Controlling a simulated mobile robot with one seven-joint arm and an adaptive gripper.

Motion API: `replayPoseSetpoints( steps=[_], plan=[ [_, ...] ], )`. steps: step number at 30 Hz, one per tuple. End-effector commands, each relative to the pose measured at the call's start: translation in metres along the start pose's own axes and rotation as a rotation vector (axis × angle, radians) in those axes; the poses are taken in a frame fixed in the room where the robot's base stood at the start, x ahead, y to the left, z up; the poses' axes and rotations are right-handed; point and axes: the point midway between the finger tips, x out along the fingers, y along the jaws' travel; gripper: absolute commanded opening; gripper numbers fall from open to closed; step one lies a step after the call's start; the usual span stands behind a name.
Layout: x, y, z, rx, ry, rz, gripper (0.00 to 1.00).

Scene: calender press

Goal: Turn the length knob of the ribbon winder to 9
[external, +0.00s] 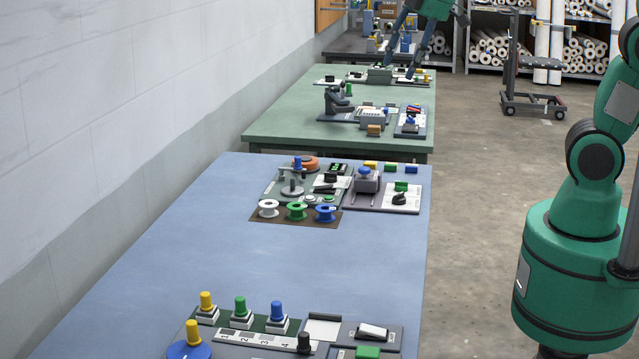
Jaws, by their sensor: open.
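The station with ribbon spools, which looks like the ribbon winder (270,190), sits on the blue table in mid-picture. It has a small display with green digits, too small to read. A black knob (331,178) sits on a pale plate below the display. Another black pointer knob (400,198) is on a white dial plate at the right. I cannot tell which is the length knob; the scale marks and setting are unreadable. My gripper (398,71) hangs at the top of the picture, fingers spread and empty, appearing well above the winder in the picture.
White, green (297,210) and blue spools stand at the winder's front. A blue-topped post (297,165) and a grey block with a blue knob (364,177) rise there. Another panel with coloured posts (240,308) is nearer. The blue table (270,260) between them is clear.

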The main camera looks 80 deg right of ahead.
Motion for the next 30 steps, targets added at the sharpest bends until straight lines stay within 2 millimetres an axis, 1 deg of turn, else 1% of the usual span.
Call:
replayPoseSetpoints(
  steps=[1, 6, 11, 15, 23, 30],
  plan=[
    [0.006, 0.011, -0.006, -0.026, -0.013, -0.004, 0.50],
    [0.025, 0.046, -0.021, -0.129, -0.045, -0.017, 0.50],
    [0.046, 0.080, -0.033, -0.227, -0.072, -0.033, 0.50],
    [0.068, 0.110, -0.040, -0.311, -0.094, -0.052, 0.50],
    [0.113, 0.166, -0.047, -0.468, -0.128, -0.093, 0.50],
    [0.162, 0.218, -0.043, -0.610, -0.150, -0.139, 0.50]
  ],
)
